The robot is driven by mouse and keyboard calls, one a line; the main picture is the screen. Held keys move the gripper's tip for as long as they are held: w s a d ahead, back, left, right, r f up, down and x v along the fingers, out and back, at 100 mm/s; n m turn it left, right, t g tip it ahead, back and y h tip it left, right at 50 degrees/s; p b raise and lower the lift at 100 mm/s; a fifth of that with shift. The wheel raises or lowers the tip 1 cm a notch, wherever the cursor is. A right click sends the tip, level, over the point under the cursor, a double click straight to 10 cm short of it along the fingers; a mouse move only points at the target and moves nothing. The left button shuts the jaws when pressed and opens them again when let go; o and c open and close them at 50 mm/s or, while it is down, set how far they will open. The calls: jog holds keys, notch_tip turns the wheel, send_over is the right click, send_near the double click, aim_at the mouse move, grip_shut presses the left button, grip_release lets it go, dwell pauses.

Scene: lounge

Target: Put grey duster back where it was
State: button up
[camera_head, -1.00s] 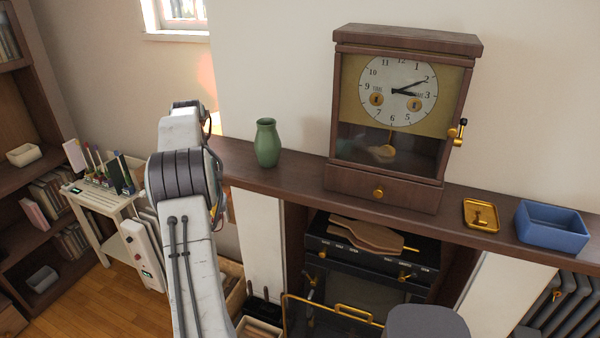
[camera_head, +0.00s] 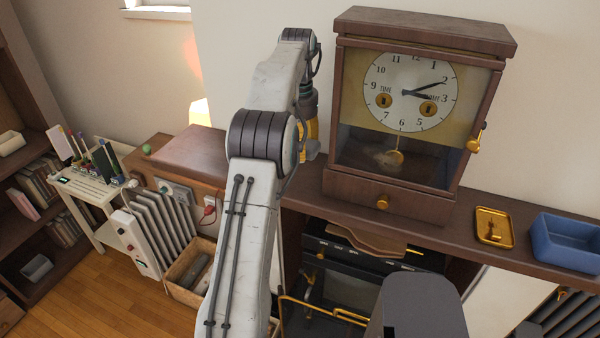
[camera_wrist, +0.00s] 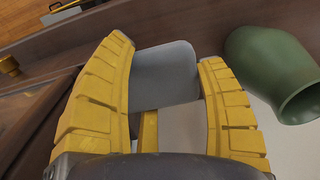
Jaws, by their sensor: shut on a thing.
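My gripper (camera_wrist: 167,52) shows in the wrist view with its two yellow ribbed fingers shut on a grey, flat-faced piece, the grey duster (camera_wrist: 166,77). Only part of the duster shows; the fingers hide the rest. In the head view my gripper (camera_head: 309,135) is partly hidden behind my arm, just left of the wall clock's case, above the mantel shelf. The duster cannot be made out there.
A green vase (camera_wrist: 277,72) is close to the right finger in the wrist view; my arm hides it in the head view. The wooden clock (camera_head: 415,110) stands on the mantel shelf (camera_head: 460,212). A brass tray (camera_head: 494,228) and blue box (camera_head: 567,243) are further right.

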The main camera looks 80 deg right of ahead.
aim_at(298, 181)
jog(key=shift+f, duration=4.6)
jog(key=shift+f, duration=0.1)
jog(key=o, duration=1.1)
notch_tip(298, 181, up, 12)
jog(key=shift+f, duration=0.25)
jog(key=shift+r, duration=0.35)
jog(key=shift+w+a, duration=0.1)
